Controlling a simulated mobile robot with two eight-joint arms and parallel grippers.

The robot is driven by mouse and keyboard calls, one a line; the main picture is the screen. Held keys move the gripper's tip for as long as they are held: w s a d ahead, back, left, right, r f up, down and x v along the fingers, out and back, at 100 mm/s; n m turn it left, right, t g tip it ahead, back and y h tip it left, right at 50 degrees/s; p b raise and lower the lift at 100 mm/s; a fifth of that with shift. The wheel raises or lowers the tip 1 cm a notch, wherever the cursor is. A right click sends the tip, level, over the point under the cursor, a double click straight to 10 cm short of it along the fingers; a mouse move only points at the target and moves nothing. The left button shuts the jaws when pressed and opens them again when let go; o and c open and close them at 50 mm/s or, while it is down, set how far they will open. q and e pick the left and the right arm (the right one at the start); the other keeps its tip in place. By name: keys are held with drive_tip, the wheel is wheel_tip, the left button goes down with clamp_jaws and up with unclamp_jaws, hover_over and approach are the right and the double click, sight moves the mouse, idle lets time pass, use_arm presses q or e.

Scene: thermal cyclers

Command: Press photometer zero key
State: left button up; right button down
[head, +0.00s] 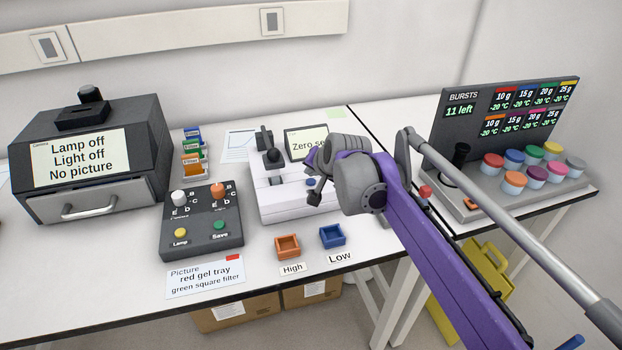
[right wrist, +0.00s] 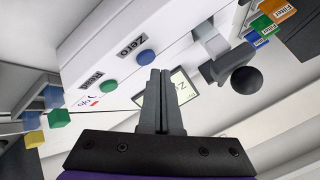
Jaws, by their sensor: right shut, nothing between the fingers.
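The white photometer (head: 290,204) stands mid-table in the head view. Its tilted display (head: 303,142) reads "Zero s…", the rest hidden by my right arm. In the right wrist view the blue key (right wrist: 146,57) sits beside the "Zero" label (right wrist: 130,46), and a green key (right wrist: 109,86) sits beside the "Read" label (right wrist: 91,80). My right gripper (head: 314,194) is over the photometer's right front. In the wrist view its closed, empty fingers (right wrist: 160,73) end close to the blue key; I cannot tell whether they touch it. My left gripper is not in view.
A black lever (right wrist: 240,80) rises from the photometer near the fingers. A dark control box (head: 203,240) and a lamp cabinet (head: 85,150) stand left. Orange (head: 288,246) and blue (head: 332,236) trays lie in front. A bursts panel with coloured-lidded jars (head: 513,182) stands right.

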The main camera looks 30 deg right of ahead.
sight(311, 184)
wheel_tip(311, 184, up, 5)
drive_tip(key=p, duration=0.4)
idle(0.3)
idle(0.5)
drive_tip(key=s+a+f+n+g+p, duration=0.1)
drive_tip(key=s+a+f+n, duration=0.2)
drive_tip(key=s, duration=0.6)
drive_tip(key=s+a+f+n+g+p, duration=0.1)
drive_tip(key=s+a+f+n, duration=0.3)
drive_tip(key=s, duration=0.5)
drive_tip(key=s+a+f+n+g+y+p, duration=0.1)
drive_tip(key=s+a+f+n+p, duration=0.1)
drive_tip(key=s+a+f, duration=0.5)
drive_tip(key=s+n, duration=0.1)
drive_tip(key=s, duration=0.2)
drive_tip(key=shift+a+f+n+g, duration=0.3)
drive_tip(key=shift+f+g, duration=0.1)
drive_tip(key=shift+w, duration=0.1)
